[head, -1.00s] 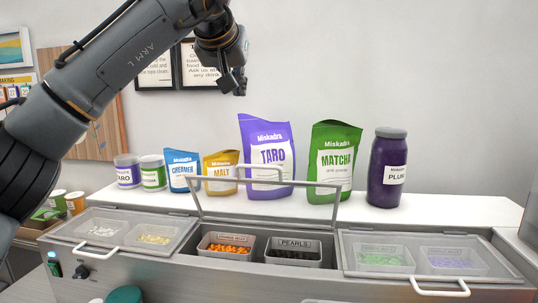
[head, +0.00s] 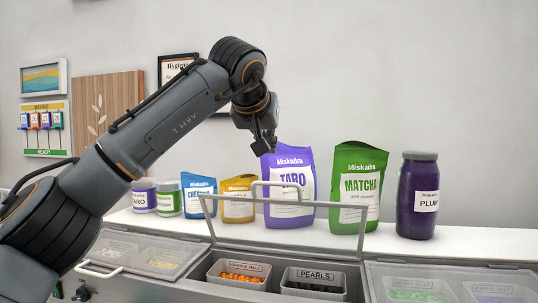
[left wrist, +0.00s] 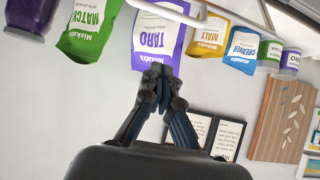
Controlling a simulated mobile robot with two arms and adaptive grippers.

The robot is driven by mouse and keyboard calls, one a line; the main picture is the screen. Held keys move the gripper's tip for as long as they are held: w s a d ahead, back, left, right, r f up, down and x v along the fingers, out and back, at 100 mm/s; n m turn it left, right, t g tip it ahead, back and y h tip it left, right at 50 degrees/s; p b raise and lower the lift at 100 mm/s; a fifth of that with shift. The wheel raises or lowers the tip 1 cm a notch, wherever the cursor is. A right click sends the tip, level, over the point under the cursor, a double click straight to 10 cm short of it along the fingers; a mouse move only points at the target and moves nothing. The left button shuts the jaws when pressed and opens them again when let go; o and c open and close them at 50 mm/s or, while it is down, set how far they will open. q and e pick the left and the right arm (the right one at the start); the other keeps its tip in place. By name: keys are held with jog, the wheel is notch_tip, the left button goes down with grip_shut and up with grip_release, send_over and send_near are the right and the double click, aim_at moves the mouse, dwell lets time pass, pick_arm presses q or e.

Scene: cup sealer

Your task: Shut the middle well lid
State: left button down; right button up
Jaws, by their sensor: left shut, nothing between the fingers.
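The middle well lid (head: 335,204) stands raised on its hinge at the back of the counter, a clear panel in a grey frame. Its handle (head: 283,184) sticks up from the top edge, in front of the pouches. Under it the middle well is open, with a tub of orange jelly (head: 240,274) and a tub of pearls (head: 314,284). My left gripper (head: 266,148) is shut and empty, above the lid's handle and apart from it in the picture. The left wrist view shows the shut fingertips (left wrist: 158,74) and a pale handle bar (left wrist: 168,12). My right gripper is not in view.
The left lid (head: 140,252) and right lid (head: 440,285) lie shut. Behind the wells stand a taro pouch (head: 288,215), a matcha pouch (head: 355,190), a plum jar (head: 418,200) and smaller pouches and jars. The air above the open well is clear.

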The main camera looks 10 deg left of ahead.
pick_arm(q)
jog(key=p, duration=0.2)
send_over(272, 183)
jog(key=w, duration=0.3)
notch_tip(272, 183, down, 4)
jog(key=shift+s+f, duration=1.2)
jog(key=shift+f, duration=0.05)
jog(key=shift+s+a+f, duration=0.1)
jog(key=shift+s+a, duration=0.05)
jog(key=shift+s, duration=0.1)
jog(key=shift+f, duration=0.15)
